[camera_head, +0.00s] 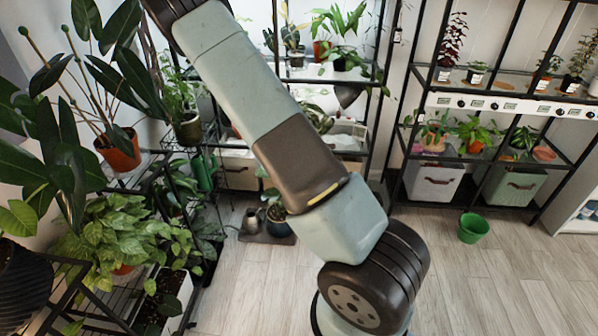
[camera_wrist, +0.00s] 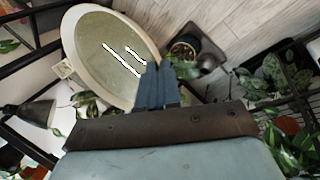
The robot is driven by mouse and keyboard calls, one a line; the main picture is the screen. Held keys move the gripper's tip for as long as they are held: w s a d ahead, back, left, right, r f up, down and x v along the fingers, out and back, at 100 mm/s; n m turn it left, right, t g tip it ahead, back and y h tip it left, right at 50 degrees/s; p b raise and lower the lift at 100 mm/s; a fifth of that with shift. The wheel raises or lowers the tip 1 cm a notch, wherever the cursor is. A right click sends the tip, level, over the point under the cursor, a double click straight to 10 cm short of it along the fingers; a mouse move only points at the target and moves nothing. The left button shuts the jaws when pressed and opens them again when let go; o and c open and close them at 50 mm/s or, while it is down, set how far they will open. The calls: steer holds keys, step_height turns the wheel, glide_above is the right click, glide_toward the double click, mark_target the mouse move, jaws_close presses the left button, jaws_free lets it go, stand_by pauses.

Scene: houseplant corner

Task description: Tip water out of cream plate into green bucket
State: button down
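The cream plate (camera_wrist: 72,32) fills the upper left of the wrist view, close to the camera. It holds murky greenish water (camera_wrist: 105,60) with bright white reflections on it. My gripper (camera_wrist: 160,78) has its two blue-grey fingers close together across the plate's near right rim, shut on it. The fingers hide that part of the rim. The plate looks held clear of the floor; its exact tilt is hard to tell. The green bucket (camera_head: 473,228) stands upright on the floor right of centre in the head view. My gripper and the plate do not show in the head view.
Black shelving with plants and bins (camera_head: 433,182) stands behind the bucket. Plant stands crowd the left, with a large potted plant (camera_head: 120,150). A watering can (camera_head: 252,220) and a pot stand on a dark floor mat. Wooden floor around the bucket is clear.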

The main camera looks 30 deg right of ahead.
steer(key=s+a+r+m+g, duration=0.1)
steer(key=s+a+r+m, duration=0.1)
steer(key=a, duration=0.6)
steer(key=shift+s+a+m, duration=0.15)
steer(key=shift+a+m, duration=0.1)
steer(key=shift+m, duration=0.55)
